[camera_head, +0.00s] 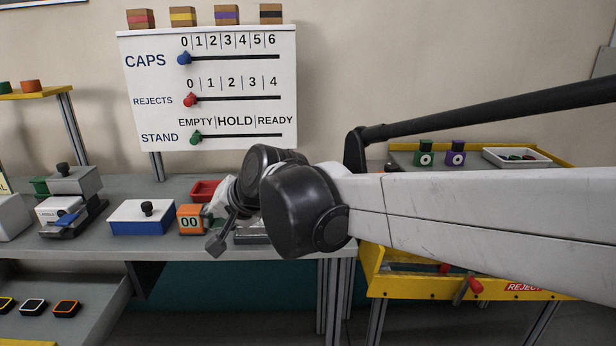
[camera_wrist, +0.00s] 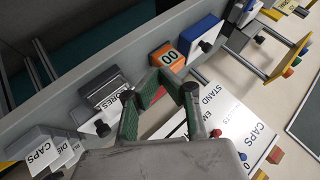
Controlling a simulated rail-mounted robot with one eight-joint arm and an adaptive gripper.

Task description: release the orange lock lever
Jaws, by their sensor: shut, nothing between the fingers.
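I cannot make out an orange lock lever in either view; my arm and wrist cover the middle of the head view. My gripper (camera_wrist: 171,80) shows in the wrist view with its green-lined fingers drawn together at the tips and nothing between them. Its tips appear just in front of the orange counter box (camera_wrist: 167,57) marked 00; I cannot tell whether they touch it. In the head view the gripper (camera_head: 216,242) hangs over the bench's front edge, right of the orange counter box (camera_head: 190,220), partly hidden by my wrist.
A blue-and-white box with a black knob (camera_head: 142,217) stands left of the counter. A red tray (camera_head: 206,190) lies behind it. A board with sliders (camera_head: 210,120) stands at the back. A yellow-framed reject unit (camera_head: 430,278) with red handles is at right.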

